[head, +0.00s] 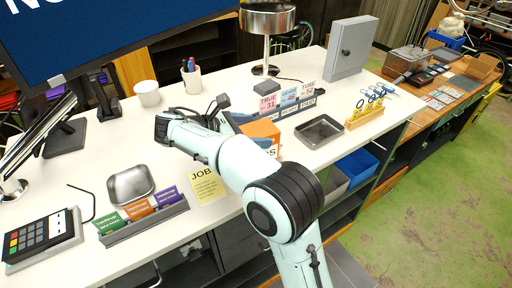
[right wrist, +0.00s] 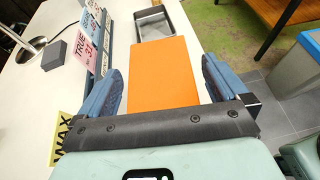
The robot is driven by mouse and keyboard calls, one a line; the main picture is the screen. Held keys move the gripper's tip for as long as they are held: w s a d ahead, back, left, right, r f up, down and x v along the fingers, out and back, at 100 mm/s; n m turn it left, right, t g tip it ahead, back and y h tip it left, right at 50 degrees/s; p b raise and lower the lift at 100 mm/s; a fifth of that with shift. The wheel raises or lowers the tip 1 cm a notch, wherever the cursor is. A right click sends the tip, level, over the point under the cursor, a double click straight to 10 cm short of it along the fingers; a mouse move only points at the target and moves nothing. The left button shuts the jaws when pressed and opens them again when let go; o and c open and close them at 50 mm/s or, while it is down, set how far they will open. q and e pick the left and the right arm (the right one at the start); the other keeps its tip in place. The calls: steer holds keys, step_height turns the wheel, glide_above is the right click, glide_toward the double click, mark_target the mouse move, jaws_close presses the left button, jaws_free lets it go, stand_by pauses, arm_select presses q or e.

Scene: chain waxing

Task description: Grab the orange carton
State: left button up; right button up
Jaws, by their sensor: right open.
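The orange carton (head: 262,131) stands on the white counter (head: 100,170), partly hidden behind my right arm in the head view. In the right wrist view the carton (right wrist: 163,72) shows its flat orange top between the two fingers. My right gripper (right wrist: 160,92) is open, one finger on each side of the carton, with a gap visible on both sides near the fingertips. In the head view the right gripper (head: 222,108) reaches over the counter beside the carton; its fingers are partly hidden by the arm. My left gripper is not in view.
A yellow JOB note (head: 206,186), a metal bowl (head: 130,184) and a card holder (head: 145,222) are nearer the left.

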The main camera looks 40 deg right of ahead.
steer(key=shift+s+d+f, duration=0.1)
steer(key=shift+d+f, duration=0.2)
steer(key=shift+d, duration=0.3)
steer(key=shift+r, duration=0.1)
steer(key=c, duration=1.5)
